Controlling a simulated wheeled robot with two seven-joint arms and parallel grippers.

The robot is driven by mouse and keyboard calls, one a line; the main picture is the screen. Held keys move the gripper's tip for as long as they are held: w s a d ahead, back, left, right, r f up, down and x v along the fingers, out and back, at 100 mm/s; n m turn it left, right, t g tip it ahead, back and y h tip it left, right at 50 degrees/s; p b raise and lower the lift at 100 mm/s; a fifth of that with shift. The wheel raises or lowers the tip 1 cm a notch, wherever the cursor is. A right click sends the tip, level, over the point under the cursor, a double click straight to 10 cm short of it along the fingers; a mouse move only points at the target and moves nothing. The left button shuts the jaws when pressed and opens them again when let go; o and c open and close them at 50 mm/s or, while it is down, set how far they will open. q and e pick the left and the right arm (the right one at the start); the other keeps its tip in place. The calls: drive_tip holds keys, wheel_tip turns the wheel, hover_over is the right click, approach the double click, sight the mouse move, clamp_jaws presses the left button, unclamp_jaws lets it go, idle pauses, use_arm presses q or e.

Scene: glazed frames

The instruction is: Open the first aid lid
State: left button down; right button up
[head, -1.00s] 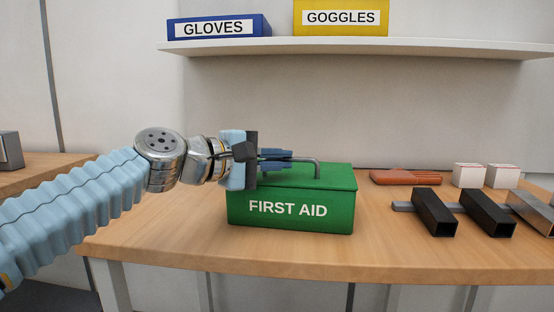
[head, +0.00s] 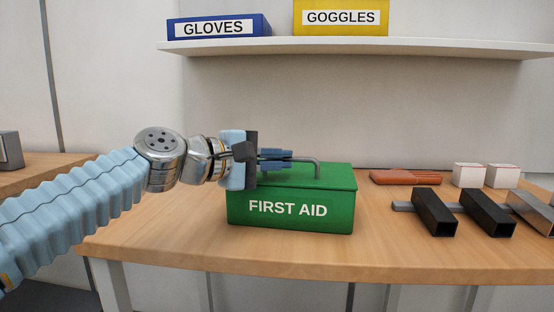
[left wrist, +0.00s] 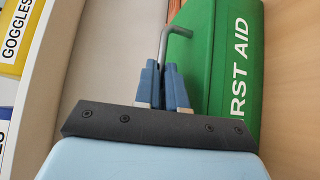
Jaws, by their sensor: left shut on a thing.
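The green first aid box (head: 290,210) stands on the wooden table with its lid (head: 335,178) down. A grey bent metal handle (head: 316,165) rises from the lid. My left gripper (head: 288,158) comes in from the left above the lid, its blue fingers shut on the handle. In the left wrist view the fingers (left wrist: 162,85) are closed together around the handle bar (left wrist: 165,45), beside the green box (left wrist: 225,60). The far part of the lid is partly hidden by my gripper. My right gripper is not in view.
The wooden table (head: 200,250) also holds a red-brown case (head: 405,177), two white boxes (head: 468,175) and black square tubes (head: 434,212) at the right. A shelf (head: 400,47) above carries a blue gloves box (head: 218,27) and a yellow goggles box (head: 341,17).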

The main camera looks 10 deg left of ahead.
sight(281, 173)
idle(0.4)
use_arm(q)
drive_tip(key=r+p, duration=0.1)
drive_tip(key=p, duration=0.2)
drive_tip(key=w+r+n+g+p, duration=0.1)
drive_tip(key=r+p, duration=0.1)
drive_tip(key=p, duration=0.1)
drive_tip(key=shift+d+r+y+p, duration=0.1)
drive_tip(key=shift+r+y+p, duration=0.1)
drive_tip(key=shift+y+p, duration=0.2)
drive_tip(key=shift+w+r+g+p, duration=0.25)
drive_tip(key=shift+r+g+p, duration=0.05)
drive_tip(key=shift+g+p, duration=0.1)
drive_tip(key=shift+w+d+r+n+g+y, duration=0.1)
drive_tip(key=shift+w+r+n+g+y, duration=0.3)
drive_tip(key=shift+w+r, duration=0.55)
drive_tip(key=shift+w+r+n+g+y, duration=0.2)
drive_tip(key=shift+w+r+n+g, duration=0.4)
drive_tip(key=shift+w+r, duration=0.3)
drive_tip(key=c, duration=1.2)
unclamp_jaws()
